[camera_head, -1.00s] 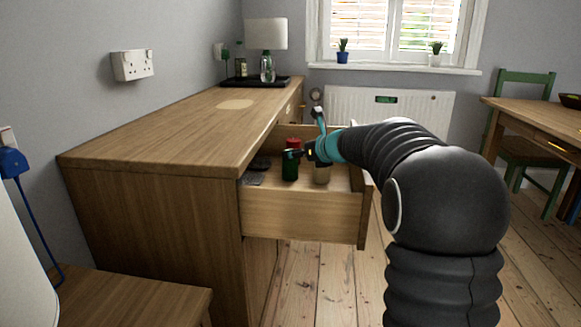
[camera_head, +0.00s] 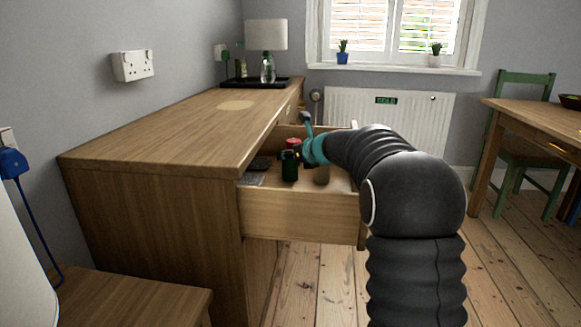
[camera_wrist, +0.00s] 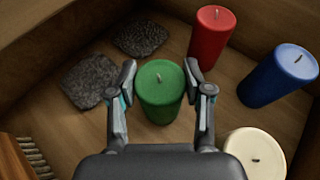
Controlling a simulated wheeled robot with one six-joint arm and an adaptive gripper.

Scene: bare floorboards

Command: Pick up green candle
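The green candle (camera_wrist: 160,92) stands upright in the open drawer (camera_head: 300,213). In the wrist view my gripper (camera_wrist: 160,72) is open, with one finger on each side of the green candle. I cannot tell whether either finger touches it. In the head view the green candle (camera_head: 289,168) shows inside the drawer, with my gripper (camera_head: 296,152) close to its top. My arm partly hides the drawer's right side.
A red candle (camera_wrist: 211,36), a blue candle (camera_wrist: 277,75) and a cream candle (camera_wrist: 254,152) stand around the green one. Two dark rough pads (camera_wrist: 90,80) lie to its left, and a brush (camera_wrist: 22,158) lies at lower left. Drawer walls surround everything.

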